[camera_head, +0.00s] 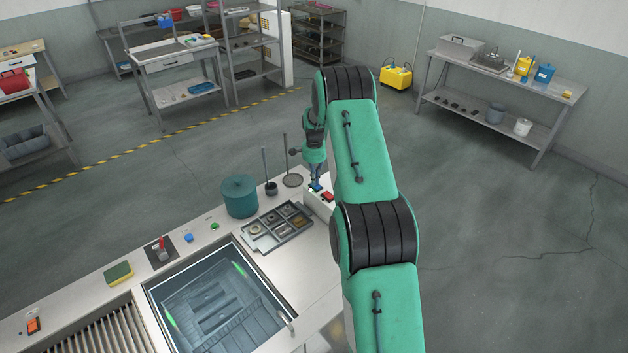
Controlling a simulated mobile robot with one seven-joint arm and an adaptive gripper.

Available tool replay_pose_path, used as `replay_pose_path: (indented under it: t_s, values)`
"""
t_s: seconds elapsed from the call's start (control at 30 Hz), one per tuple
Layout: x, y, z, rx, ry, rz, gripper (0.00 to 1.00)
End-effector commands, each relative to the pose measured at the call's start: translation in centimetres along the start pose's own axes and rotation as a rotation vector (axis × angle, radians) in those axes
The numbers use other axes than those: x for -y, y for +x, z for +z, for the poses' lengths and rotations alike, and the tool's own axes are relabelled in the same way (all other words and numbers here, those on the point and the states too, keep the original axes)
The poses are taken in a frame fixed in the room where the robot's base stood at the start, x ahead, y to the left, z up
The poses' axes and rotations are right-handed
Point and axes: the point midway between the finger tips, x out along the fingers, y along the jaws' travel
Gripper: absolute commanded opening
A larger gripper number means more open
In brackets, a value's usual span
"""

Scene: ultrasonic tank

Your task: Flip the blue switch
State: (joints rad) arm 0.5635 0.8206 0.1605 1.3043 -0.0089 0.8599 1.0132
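The blue switch (315,187) is a small block at the far right end of the counter. It sits on a light box (316,201), beside a red switch (327,196). My green arm reaches forward from the bottom right, and my gripper (317,179) points down at the blue switch, partly in front of it. The fingertips are very small here. I cannot tell whether they touch the switch or are open or shut. The switch's tilt is also too small to read.
A tray of parts (278,227), a teal cylinder (239,196) and two thin upright rods stand left of my gripper. The liquid-filled tank (217,305), a red-handled lever (161,249), and blue (189,238) and green (214,226) buttons lie nearer. Open floor is right of my arm.

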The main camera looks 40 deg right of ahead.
Motion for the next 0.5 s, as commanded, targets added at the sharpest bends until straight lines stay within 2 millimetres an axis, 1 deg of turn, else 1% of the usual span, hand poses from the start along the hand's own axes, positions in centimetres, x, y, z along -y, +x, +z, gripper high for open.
replay_pose_path:
  t_s: [0.03, 0.23, 0.5]
  values:
    - [-1.16, 1.25, 0.34, 0.011, 0.001, 0.02, 0.0]
    - [-1.8, 1.33, 0.34, 0.012, 0.0, 0.023, 0.0]
    - [-1.95, 1.46, 0.36, 0.013, 0.0, 0.025, 0.0]
